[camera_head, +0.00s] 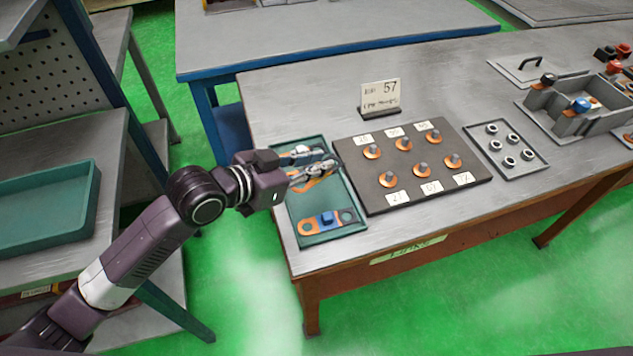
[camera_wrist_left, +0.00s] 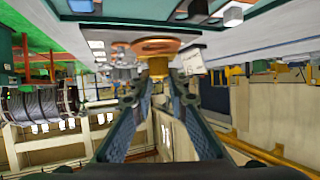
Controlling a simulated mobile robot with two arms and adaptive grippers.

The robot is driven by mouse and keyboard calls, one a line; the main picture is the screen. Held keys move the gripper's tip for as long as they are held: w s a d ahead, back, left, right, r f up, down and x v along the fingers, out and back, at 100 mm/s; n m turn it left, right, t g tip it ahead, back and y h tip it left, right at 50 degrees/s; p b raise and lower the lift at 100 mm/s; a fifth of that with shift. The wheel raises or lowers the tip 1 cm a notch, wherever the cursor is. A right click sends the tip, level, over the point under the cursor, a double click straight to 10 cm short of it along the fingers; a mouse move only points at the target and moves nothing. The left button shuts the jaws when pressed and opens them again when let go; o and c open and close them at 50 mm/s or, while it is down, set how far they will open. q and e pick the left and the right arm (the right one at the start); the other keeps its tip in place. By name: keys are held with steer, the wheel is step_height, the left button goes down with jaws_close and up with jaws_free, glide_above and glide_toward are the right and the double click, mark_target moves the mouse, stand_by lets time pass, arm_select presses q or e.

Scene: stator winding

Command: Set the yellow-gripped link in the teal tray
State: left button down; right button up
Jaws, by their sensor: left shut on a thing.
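My left gripper (camera_head: 330,166) reaches in from the left over the teal tray (camera_head: 308,239) on the grey table. It is shut on a copper-coloured link (camera_head: 318,182), which lies at or just above the tray; I cannot tell if it touches. In the left wrist view the gripper's fingers (camera_wrist_left: 158,88) close on the link's grip, with a copper end (camera_wrist_left: 155,46) beyond them. The grip's colour looks yellowish but is mostly hidden. A copper link with a blue grip (camera_head: 326,219) lies in the tray's near end. My right gripper is not in view.
A dark board (camera_head: 375,204) with copper terminals and labels lies right of the tray. A small tray of rings (camera_head: 520,171) and a grey divided bin (camera_head: 567,127) are further right. A teal bin (camera_head: 45,229) sits on the left shelf.

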mark_target(317, 195)
arm_select(q)
step_height(317, 195, down, 3)
steer(key=shift+f, duration=2.05)
steer(key=shift+f, duration=0.15)
steer(key=c, duration=1.9)
jaws_free()
